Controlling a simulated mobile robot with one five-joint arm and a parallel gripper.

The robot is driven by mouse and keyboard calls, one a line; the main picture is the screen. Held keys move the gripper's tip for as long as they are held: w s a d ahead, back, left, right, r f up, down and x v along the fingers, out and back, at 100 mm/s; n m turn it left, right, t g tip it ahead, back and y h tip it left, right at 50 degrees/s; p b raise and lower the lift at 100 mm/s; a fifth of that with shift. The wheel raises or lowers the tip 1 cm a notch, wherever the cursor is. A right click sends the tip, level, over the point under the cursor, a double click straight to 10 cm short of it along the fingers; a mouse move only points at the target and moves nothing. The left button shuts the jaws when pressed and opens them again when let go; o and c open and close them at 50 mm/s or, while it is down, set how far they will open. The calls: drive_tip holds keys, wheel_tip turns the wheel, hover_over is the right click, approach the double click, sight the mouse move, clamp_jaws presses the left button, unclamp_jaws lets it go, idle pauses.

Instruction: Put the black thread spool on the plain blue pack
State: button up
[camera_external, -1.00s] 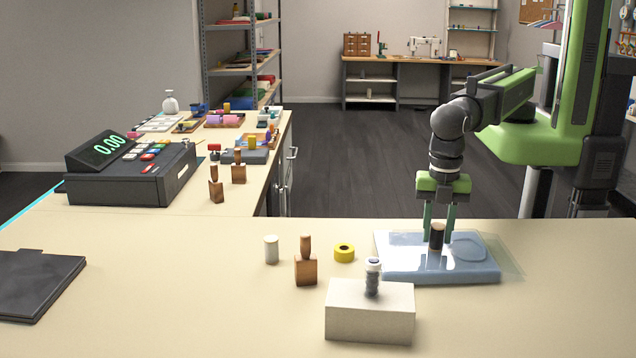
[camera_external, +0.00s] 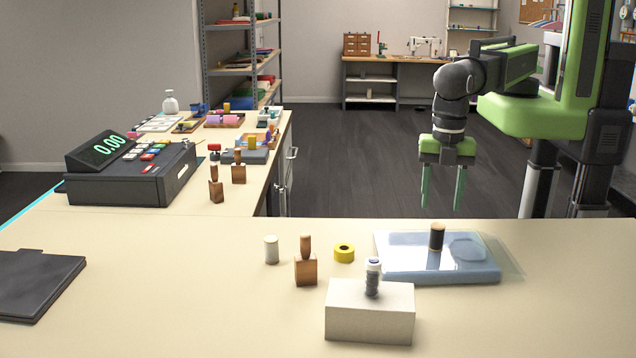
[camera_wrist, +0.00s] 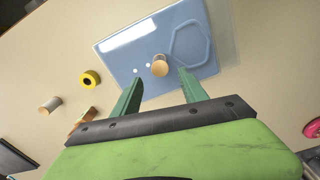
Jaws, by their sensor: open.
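The black thread spool (camera_external: 436,237) stands upright on the plain blue pack (camera_external: 410,271), near the pack's middle. In the wrist view the spool (camera_wrist: 159,66) shows its pale round top, with the blue pack (camera_wrist: 120,64) under it. My gripper (camera_external: 441,207) is open and empty, above and behind the pack, apart from the spool. In the wrist view my gripper's green fingers (camera_wrist: 157,92) are spread wide, with the spool beyond their tips.
A yellow tape roll (camera_external: 344,253), a wooden-handled block (camera_external: 306,268) and a pale spool (camera_external: 271,250) stand left of the pack. A white box (camera_external: 370,326) with a grey-blue spool (camera_external: 373,278) on it stands in front. The counter is clear to the right.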

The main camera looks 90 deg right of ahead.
sight(438, 225)
wheel_tip(438, 225, up, 4)
drive_tip(key=p, duration=0.2)
drive_tip(key=shift+r+p, duration=0.2)
drive_tip(key=shift+p, duration=0.15)
drive_tip(key=w+d+m, duration=0.4)
drive_tip(key=w+d, duration=0.2)
drive_tip(key=d, duration=0.6)
drive_tip(key=w+d+m, duration=0.4)
drive_tip(key=w+d, duration=0.2)
drive_tip(key=d, duration=0.6)
drive_tip(key=w+d+m, duration=0.3)
drive_tip(key=w+d, duration=0.3)
drive_tip(key=d, duration=0.7)
drive_tip(key=s+d+m, duration=0.1)
drive_tip(key=d+m, duration=0.4)
drive_tip(key=d, duration=0.9)
drive_tip(key=shift+d, duration=0.4)
